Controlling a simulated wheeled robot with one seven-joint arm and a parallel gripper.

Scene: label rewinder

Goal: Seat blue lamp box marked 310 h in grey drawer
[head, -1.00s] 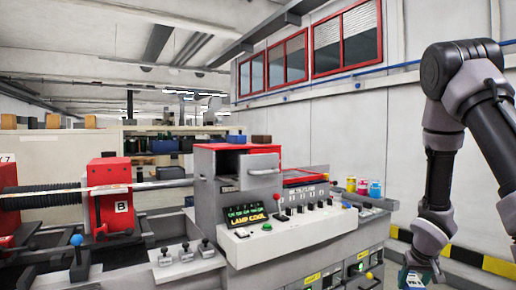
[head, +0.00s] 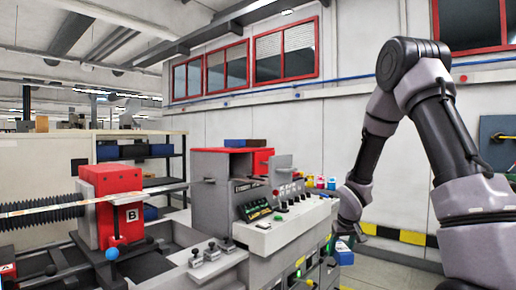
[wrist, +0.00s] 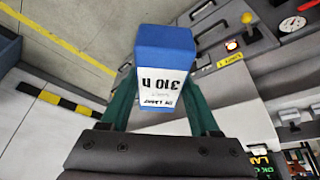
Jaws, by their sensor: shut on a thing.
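The blue lamp box (wrist: 165,45) is in my gripper (wrist: 163,88) in the wrist view, with its white label reading 310 h upside down. The green fingers are shut on its two sides, and the box points away from the wrist. In the head view the box (head: 343,252) is small and low, beside the right end of the machine, with my gripper (head: 346,240) just above it. Grey cabinet fronts with a handle (wrist: 204,10) show beyond the box in the wrist view. I cannot tell which front is the grey drawer, or whether it is open.
The grey machine (head: 285,232) has a control panel with knobs on top. Coloured pots (head: 320,183) stand at its far end. Floor (wrist: 85,55) with a yellow-black stripe is clear to the left.

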